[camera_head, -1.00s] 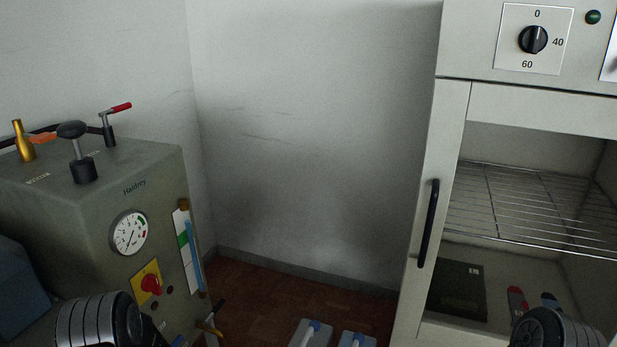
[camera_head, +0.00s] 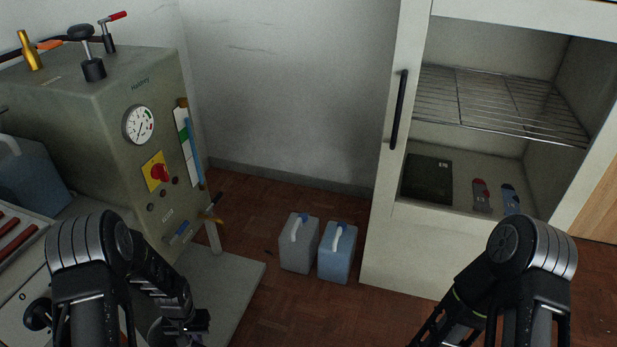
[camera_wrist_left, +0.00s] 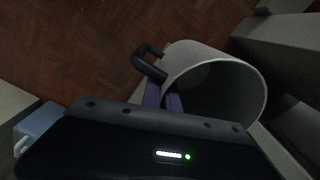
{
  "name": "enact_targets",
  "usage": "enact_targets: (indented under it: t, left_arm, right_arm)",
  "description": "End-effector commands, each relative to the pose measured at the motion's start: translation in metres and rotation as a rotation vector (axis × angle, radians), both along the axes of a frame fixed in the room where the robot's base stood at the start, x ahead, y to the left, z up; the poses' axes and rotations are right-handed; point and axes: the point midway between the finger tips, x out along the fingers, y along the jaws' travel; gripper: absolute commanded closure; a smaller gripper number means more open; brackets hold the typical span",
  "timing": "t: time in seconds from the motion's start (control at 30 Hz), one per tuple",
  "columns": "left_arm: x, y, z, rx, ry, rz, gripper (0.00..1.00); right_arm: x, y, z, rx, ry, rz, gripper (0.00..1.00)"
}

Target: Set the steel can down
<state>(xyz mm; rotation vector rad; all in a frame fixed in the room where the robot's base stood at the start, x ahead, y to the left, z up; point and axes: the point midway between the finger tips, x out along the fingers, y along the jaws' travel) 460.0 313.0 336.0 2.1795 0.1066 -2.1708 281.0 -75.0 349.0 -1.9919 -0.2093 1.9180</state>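The steel can (camera_wrist_left: 210,83) shows in the left wrist view as a grey, open-topped cylinder with a black handle (camera_wrist_left: 148,62) on its side. My left gripper (camera_wrist_left: 163,98) has its two purple fingers close together at the handle side of the can, and it appears shut on the can. The can's inside is dark and I see nothing in it. In the head view my left gripper (camera_head: 187,325) is low in the picture, in front of the grey machine, and the can is mostly hidden there. My right arm comes in at the lower right; its gripper is out of view.
A grey machine (camera_head: 105,115) with a gauge and red knob stands at the left, with a light plate (camera_head: 225,290) at its foot. Two jerrycans (camera_head: 298,245) (camera_head: 338,255) stand on the brown floor. An open cabinet (camera_head: 385,235) with a wire shelf (camera_head: 490,100) stands at the right.

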Motion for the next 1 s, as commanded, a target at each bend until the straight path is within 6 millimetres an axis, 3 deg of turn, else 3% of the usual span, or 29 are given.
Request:
enact_targets:
  t: [0.27, 0.47, 0.57, 0.73, 1.0]
  left_arm:
    - [0.034, -0.008, 0.031, 0.009, -0.003, -0.015, 1.00]
    - [0.071, -0.020, 0.073, 0.017, -0.005, -0.029, 1.00]
    - [0.093, -0.031, 0.105, 0.019, -0.008, -0.040, 1.00]
    - [0.131, -0.062, 0.188, 0.018, -0.012, -0.061, 1.00]
    - [0.150, -0.108, 0.308, -0.001, -0.009, -0.091, 1.00]
  right_arm:
    - [0.000, 0.000, 0.000, 0.000, 0.000, 0.000, 0.64]
    - [0.000, 0.000, 0.000, 0.000, 0.000, 0.000, 0.64]
    - [0.000, 0.000, 0.000, 0.000, 0.000, 0.000, 0.64]
    - [0.000, 0.000, 0.000, 0.000, 0.000, 0.000, 0.64]
    - [0.000, 0.000, 0.000, 0.000, 0.000, 0.000, 0.64]
